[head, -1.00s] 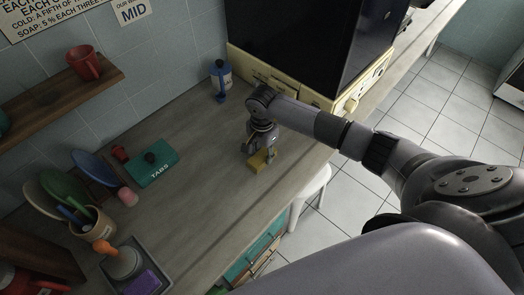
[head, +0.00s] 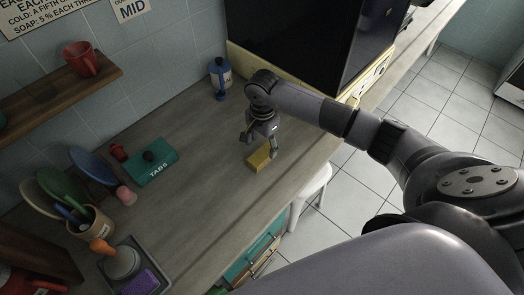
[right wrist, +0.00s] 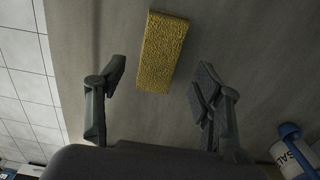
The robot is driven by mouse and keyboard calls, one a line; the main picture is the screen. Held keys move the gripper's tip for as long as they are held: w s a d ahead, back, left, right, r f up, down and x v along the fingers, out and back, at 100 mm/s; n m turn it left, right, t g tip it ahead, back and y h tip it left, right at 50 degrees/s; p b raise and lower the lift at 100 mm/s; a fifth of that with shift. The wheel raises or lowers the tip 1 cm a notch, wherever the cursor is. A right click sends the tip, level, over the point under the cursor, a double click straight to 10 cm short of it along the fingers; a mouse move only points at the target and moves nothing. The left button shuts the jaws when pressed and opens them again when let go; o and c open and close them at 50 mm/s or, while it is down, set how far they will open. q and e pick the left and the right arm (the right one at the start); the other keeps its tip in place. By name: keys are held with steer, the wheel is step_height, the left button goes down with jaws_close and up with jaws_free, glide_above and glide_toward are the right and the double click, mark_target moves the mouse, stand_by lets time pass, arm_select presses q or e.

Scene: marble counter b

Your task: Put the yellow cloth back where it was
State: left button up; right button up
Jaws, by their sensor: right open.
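The yellow cloth (head: 259,161) is a thick, rough-textured rectangular block lying flat on the counter near its front edge. In the right wrist view the yellow cloth (right wrist: 161,50) lies whole and unheld, just beyond the fingertips. My right gripper (head: 259,147) is open and empty right above the cloth, with one finger on each side. Its two fingers also show spread apart in the right wrist view (right wrist: 158,72). My left gripper is not in view.
A black-fronted appliance (head: 293,38) stands behind my arm. The counter's middle is clear.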

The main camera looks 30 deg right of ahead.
mark_target(262, 154)
step_height(262, 154, up, 8)
steer(key=b, duration=0.2)
steer(key=shift+r, duration=0.2)
steer(key=shift+s+f, duration=0.1)
